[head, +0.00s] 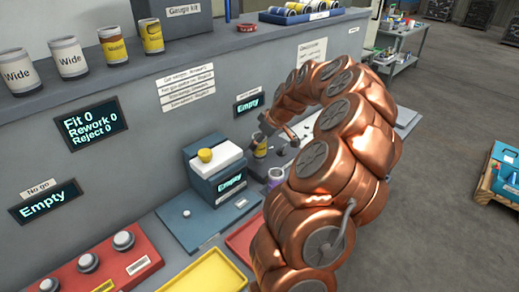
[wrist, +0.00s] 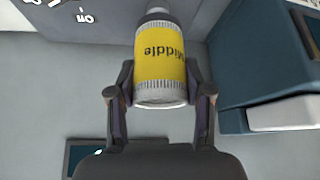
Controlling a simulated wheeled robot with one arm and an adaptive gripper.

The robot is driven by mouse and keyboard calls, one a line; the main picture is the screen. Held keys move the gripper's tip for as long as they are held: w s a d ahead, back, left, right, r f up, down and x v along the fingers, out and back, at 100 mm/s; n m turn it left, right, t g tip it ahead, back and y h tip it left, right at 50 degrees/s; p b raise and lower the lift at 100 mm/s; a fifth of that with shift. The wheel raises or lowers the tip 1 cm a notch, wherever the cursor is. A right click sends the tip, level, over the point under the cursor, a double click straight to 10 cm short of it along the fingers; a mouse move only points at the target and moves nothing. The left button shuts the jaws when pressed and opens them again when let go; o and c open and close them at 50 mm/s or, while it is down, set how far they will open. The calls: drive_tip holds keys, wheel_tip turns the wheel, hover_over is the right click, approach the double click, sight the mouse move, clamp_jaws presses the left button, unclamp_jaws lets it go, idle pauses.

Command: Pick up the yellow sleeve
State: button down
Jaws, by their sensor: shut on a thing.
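My gripper (wrist: 160,98) is shut on a yellow sleeve (wrist: 161,52) in the wrist view. The sleeve has silver knurled ends and a label that reads "Middle", upside down in this view. One finger presses on each side of it near its lower silver end. The far end of the sleeve meets a grey round part, and I cannot tell whether they touch. In the head view the yellow sleeve (head: 260,146) shows small at the end of my copper arm, beside the blue and white device; the fingers are mostly hidden there.
The blue device (head: 214,172) with a yellow knob and an "Empty" display stands left of the gripper. Yellow (head: 215,274) and red trays lie nearer. Several sleeves stand on the upper shelf (head: 190,50).

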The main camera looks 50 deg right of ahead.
drive_tip(key=s+d+r+b, duration=0.2)
drive_tip(key=s+b, duration=0.3)
drive_tip(key=s, duration=1.1)
wheel_tip(320, 180, up, 4)
drive_tip(key=shift+r, duration=0.2)
idle(0.8)
drive_tip(key=shift+w, duration=0.1)
